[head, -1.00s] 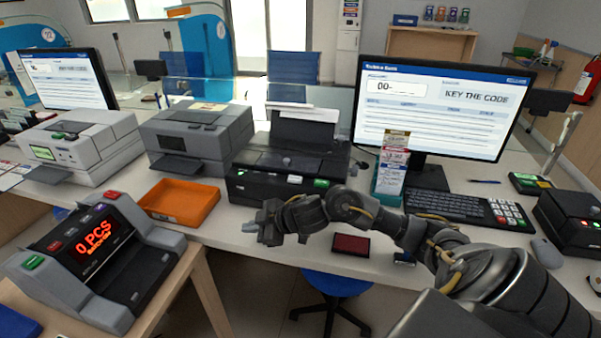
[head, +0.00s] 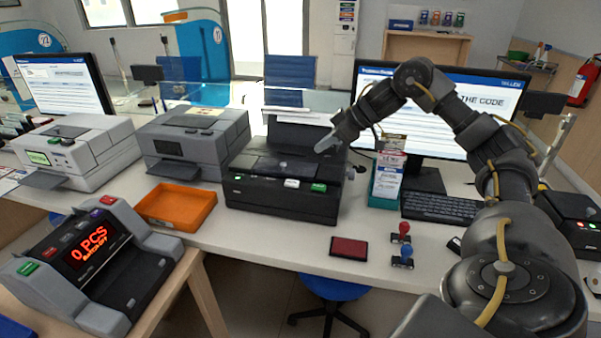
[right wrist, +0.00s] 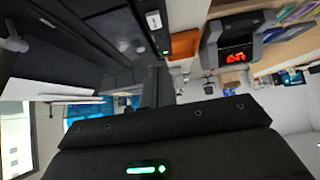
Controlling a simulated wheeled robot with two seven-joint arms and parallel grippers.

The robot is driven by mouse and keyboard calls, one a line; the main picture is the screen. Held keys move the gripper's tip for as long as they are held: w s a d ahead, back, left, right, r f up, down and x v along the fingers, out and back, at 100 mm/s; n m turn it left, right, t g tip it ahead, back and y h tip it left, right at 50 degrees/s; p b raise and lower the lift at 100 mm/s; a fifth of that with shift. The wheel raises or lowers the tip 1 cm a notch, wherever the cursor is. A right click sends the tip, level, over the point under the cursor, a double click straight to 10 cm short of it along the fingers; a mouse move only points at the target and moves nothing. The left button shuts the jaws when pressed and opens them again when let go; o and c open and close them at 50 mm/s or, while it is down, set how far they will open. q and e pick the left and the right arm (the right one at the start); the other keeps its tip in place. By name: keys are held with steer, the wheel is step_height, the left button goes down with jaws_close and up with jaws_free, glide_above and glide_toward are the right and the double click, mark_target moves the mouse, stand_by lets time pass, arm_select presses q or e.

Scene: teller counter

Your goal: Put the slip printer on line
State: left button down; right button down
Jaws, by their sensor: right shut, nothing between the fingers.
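Any contact with the printer cannot be told. In the right wrist view the printer's dark body (right wrist: 110,30) fills the upper left, and the fingers (right wrist: 156,85) show at the centre. My left gripper is out of view.
A monitor (head: 440,115) and a card holder (head: 388,180) stand right of the printer. An orange tray (head: 176,207), a grey machine (head: 197,143) and a note counter (head: 90,260) are left. Two stamps (head: 402,245) and a red pad (head: 349,249) lie in front.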

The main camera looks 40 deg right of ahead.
glide_above(290, 182)
steer(key=s+d, duration=0.1)
steer(key=s, duration=0.1)
step_height(290, 182, down, 7)
steer(key=shift+s+d+r+p, duration=0.1)
steer(key=shift+s+d+p, duration=0.05)
steer(key=shift+p, duration=0.25)
step_height(290, 182, down, 3)
steer(key=shift+r, duration=0.15)
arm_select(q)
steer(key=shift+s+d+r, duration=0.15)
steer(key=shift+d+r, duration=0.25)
arm_select(e)
steer(key=shift+f, duration=0.85)
steer(key=shift+f, duration=0.1)
